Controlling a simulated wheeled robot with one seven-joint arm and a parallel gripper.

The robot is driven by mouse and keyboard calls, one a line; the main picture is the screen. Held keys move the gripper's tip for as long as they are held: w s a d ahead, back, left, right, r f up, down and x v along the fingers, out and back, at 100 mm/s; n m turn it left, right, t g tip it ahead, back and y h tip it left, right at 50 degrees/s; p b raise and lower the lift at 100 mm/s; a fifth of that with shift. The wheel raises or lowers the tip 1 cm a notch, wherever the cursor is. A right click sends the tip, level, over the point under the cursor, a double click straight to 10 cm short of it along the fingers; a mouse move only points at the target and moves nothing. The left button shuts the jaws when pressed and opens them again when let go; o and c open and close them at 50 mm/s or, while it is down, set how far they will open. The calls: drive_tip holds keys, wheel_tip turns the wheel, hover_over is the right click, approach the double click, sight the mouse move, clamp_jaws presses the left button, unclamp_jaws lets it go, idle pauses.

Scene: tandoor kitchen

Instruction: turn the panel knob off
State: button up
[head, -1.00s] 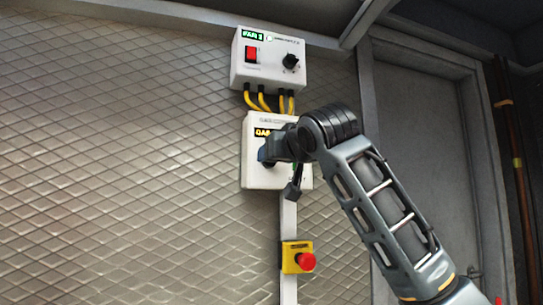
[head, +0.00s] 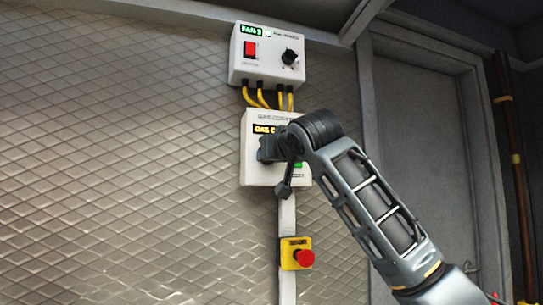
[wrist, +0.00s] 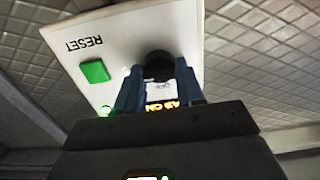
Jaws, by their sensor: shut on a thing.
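The lower white gas control box (head: 258,178) hangs on the wall, with an orange-lit display (head: 266,129) partly hidden by my gripper. In the wrist view its front (wrist: 120,28) is upside down, and the lit text (wrist: 161,105) appears to end in "ON". The round black panel knob (wrist: 157,64) sits between my blue fingers. My gripper (wrist: 157,78) is shut on this knob; in the head view the gripper (head: 272,149) covers the knob. A green button (wrist: 95,71) marked RESET is beside it, and it shows in the head view (head: 298,165).
Above is a white fan box (head: 267,70) with a red switch (head: 250,49) and a black knob (head: 289,57). Yellow cables (head: 264,97) run between the boxes. Below is a red emergency button (head: 304,258). A grey door (head: 425,150) stands at right.

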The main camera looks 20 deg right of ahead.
drive_tip(key=c, duration=0.3)
drive_tip(key=shift+n, duration=0.3)
drive_tip(key=n+p, duration=0.2)
drive_tip(key=n, duration=0.6)
drive_tip(key=n+p, duration=0.2)
drive_tip(key=n, duration=0.7)
drive_tip(key=shift+a+f+p, duration=0.2)
drive_tip(key=shift+p, duration=0.15)
drive_tip(key=shift+n, duration=0.3)
drive_tip(key=o, duration=1)
